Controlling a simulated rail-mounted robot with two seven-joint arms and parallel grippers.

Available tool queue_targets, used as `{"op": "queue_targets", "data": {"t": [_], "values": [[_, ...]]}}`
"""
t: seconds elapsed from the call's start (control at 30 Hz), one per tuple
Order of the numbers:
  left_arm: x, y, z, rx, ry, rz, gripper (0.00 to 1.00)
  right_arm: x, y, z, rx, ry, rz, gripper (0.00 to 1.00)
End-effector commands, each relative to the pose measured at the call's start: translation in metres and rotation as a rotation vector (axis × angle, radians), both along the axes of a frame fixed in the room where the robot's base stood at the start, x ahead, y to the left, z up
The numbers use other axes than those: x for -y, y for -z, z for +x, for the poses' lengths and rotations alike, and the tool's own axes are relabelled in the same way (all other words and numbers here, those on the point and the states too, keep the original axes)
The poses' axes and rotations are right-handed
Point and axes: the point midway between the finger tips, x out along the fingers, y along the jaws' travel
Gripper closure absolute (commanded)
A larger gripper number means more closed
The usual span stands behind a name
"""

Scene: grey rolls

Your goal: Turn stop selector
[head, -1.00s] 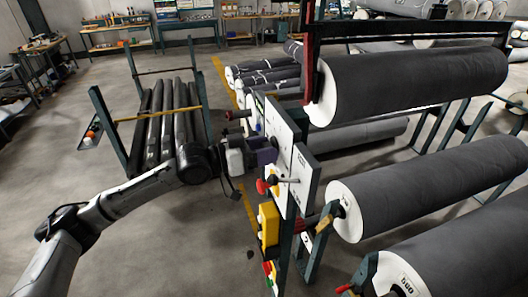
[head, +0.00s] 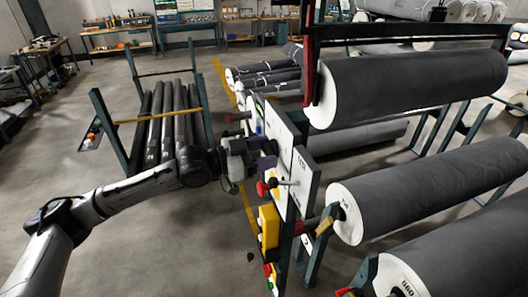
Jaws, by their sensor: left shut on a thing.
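My left gripper (head: 268,154) is at the left side of the upright white control panel (head: 302,180), its jaws shut on a small part there. The gripper hides that part, which appears to be the stop selector; its turned position cannot be read. Just below the gripper, a red knob (head: 263,188) and a grey lever (head: 289,183) stick out from the panel, apart from the jaws. My right gripper is not in view.
Large grey rolls (head: 430,185) fill the rack on the right. A yellow box (head: 268,226) hangs below the panel. Another red knob (head: 233,117) sticks out farther back. A rack of dark rolls (head: 165,120) stands behind my arm. Floor at left is open.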

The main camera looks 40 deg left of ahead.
Motion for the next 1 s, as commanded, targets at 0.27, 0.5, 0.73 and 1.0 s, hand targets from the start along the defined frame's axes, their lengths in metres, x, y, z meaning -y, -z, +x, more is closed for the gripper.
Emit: {"op": "queue_targets", "data": {"t": [0.27,0.5,0.73,1.0], "values": [[0.000,0.000,0.000,0.001,0.000,0.004,0.40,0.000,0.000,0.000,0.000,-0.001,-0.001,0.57],[0.000,0.000,0.000,0.001,0.000,0.002,0.19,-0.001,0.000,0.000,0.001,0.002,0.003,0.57],[0.000,0.000,0.000,0.000,0.000,0.001,0.19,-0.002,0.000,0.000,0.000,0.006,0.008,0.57],[-0.012,0.004,-0.018,-0.002,-0.003,0.006,0.19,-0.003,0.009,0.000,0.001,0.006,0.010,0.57]]}}
